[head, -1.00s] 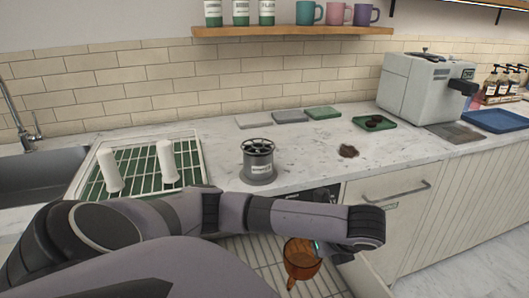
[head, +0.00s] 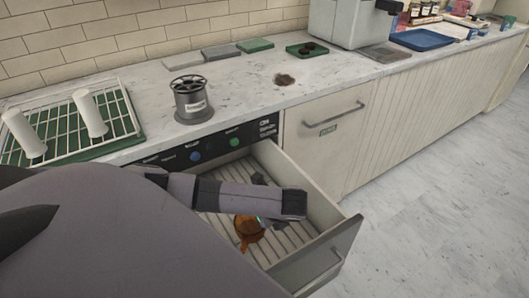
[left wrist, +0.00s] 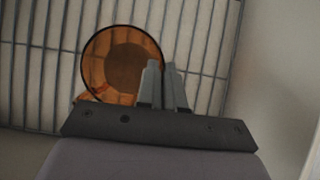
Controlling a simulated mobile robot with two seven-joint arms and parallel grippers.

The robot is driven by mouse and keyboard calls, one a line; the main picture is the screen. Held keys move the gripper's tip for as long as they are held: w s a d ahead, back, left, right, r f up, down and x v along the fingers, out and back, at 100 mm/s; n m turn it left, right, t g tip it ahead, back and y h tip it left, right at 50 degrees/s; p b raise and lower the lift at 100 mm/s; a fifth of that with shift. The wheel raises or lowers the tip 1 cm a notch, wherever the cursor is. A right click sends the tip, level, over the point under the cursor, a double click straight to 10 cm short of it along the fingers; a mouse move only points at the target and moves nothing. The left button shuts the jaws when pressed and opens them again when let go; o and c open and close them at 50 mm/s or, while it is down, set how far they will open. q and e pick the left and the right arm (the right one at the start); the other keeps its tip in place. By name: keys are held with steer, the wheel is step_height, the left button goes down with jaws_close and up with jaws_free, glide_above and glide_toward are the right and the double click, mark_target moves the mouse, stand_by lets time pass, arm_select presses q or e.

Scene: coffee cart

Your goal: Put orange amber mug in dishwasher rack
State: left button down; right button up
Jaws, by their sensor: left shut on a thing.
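The orange amber mug (head: 247,229) is see-through and sits low inside the pulled-out dishwasher drawer, partly hidden by my left arm in the head view. In the left wrist view the mug (left wrist: 124,62) shows its round open rim facing the camera, with rack bars behind it. My left gripper (left wrist: 165,84) is shut on the mug at its side. In the head view the left gripper (head: 258,220) is mostly hidden under the wrist. The dishwasher rack (head: 282,245) has pale slats. I cannot tell whether the mug touches it. My right gripper is not in view.
The drawer front (head: 318,262) stands out from the counter. A drying rack (head: 60,134) with two white cylinders, a grey canister (head: 191,104) and a dark spill (head: 285,80) are on the counter. The floor to the right is clear.

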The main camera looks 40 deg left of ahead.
arm_select(q)
step_height(320, 180, down, 3)
steer(key=shift+f, duration=0.1)
steer(key=c, duration=1.2)
jaws_free()
steer(key=shift+c, duration=0.2)
steer(key=shift+d, duration=0.1)
steer(key=p+v, duration=0.1)
steer(key=v, duration=1.1)
steer(key=shift+w, duration=0.1)
